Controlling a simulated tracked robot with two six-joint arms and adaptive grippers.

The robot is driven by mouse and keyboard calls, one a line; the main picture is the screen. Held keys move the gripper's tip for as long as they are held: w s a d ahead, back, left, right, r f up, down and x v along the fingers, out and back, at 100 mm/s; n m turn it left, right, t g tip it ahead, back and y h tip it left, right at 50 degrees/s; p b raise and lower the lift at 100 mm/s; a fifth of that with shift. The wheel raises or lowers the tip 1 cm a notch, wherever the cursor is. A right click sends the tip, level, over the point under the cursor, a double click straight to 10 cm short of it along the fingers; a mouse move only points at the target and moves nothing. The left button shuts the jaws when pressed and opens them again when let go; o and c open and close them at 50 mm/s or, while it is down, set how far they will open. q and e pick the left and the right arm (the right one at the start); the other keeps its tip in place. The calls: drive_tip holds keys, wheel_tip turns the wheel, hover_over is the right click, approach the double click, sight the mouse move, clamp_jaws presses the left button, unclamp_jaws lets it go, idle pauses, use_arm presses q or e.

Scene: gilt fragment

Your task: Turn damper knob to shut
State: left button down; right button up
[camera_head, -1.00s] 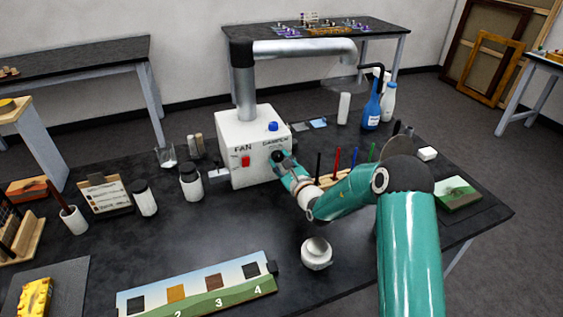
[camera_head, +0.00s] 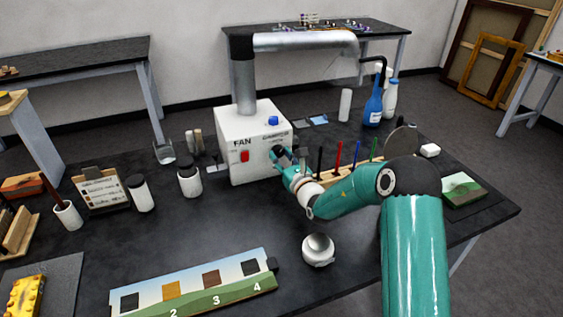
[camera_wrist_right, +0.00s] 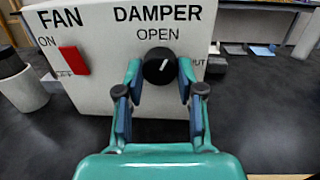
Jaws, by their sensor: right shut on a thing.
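The black round damper knob (camera_wrist_right: 160,67) is on the front of the white fan box (camera_head: 232,125), under the words DAMPER and OPEN. Its white pointer line tilts slightly right of straight up, near OPEN. The word for shut is at the right, partly hidden by a finger. My right gripper (camera_wrist_right: 159,80) is shut on the knob, with one finger at each side. In the head view my right gripper (camera_head: 281,156) is at the box's right front and mostly hides the knob. My left gripper is not in view.
A red fan switch (camera_wrist_right: 74,60) sits left of the knob. White jars (camera_head: 189,180) stand left of the box. A rack of coloured sticks (camera_head: 340,172) is close to my right forearm.

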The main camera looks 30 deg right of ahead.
drive_tip(key=m+b, duration=0.1)
drive_tip(key=m, duration=0.3)
drive_tip(key=shift+f+b, duration=0.2)
drive_tip(key=shift+b, duration=0.1)
drive_tip(key=shift+a+r+m, duration=0.1)
drive_tip(key=shift+m, duration=0.9)
drive_tip(key=shift+r+m+h+p, duration=0.1)
drive_tip(key=shift+m+h+p, duration=0.3)
drive_tip(key=shift+m, duration=0.1)
drive_tip(key=m+p, duration=0.5)
drive_tip(key=p, duration=0.4)
drive_tip(key=shift+r+m+h, duration=0.1)
drive_tip(key=shift+m+h, duration=0.2)
drive_tip(key=shift+m, duration=0.1)
drive_tip(key=shift+f+m+p, duration=0.25)
drive_tip(key=shift+m+p, duration=0.35)
drive_tip(key=shift+p, duration=0.2)
drive_tip(key=o, duration=1.2)
drive_tip(key=shift+c, duration=0.2)
